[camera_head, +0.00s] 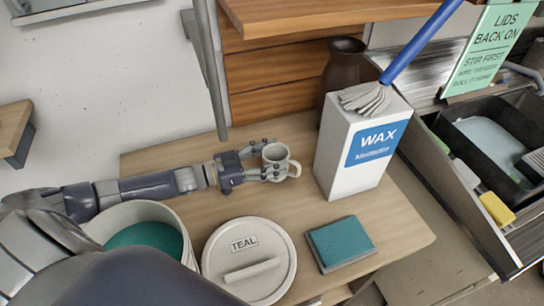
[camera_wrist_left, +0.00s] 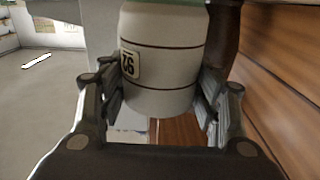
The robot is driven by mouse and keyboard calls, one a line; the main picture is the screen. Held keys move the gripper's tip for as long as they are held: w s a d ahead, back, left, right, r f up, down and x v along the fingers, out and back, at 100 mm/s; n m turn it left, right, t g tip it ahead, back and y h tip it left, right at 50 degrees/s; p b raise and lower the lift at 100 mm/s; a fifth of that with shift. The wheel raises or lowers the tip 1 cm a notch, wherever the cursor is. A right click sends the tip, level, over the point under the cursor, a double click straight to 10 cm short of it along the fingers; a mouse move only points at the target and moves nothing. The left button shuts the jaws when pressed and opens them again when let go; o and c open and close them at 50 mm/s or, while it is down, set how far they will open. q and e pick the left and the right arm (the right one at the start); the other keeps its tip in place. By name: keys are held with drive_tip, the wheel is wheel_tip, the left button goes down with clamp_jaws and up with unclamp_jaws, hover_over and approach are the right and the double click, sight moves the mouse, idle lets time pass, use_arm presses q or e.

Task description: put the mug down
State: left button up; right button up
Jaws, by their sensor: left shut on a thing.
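The mug (camera_head: 278,158) is pale grey, with its handle to the right in the head view. My left gripper (camera_head: 266,163) reaches in from the left and is shut around the mug's body. I cannot tell whether the mug's base touches the wooden table (camera_head: 215,200). My right gripper is not seen.
A white WAX box (camera_head: 345,165) stands right of the mug, with a blue-handled brush (camera_head: 410,50) on top. A brown vase (camera_head: 338,65) is behind. A bucket of teal glaze (camera_head: 190,240), a TEAL lid (camera_head: 225,265) and a teal block (camera_head: 341,243) lie in front. Bare wood lies between.

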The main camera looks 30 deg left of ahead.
use_arm(q)
drive_tip(key=shift+f, duration=0.3)
drive_tip(key=o, duration=1.3)
drive_tip(key=shift+s+f, duration=0.1)
drive_tip(key=shift+d+f, duration=0.1)
drive_tip(key=shift+r, duration=0.45)
drive_tip(key=shift+r+b+v, duration=0.15)
drive_tip(key=shift+b+v, duration=0.15)
drive_tip(key=shift+v, duration=2.7)
drive_tip(key=shift+r+b+v, duration=0.2)
drive_tip(key=shift+b+v, duration=0.1)
drive_tip(key=shift+v, duration=2.7)
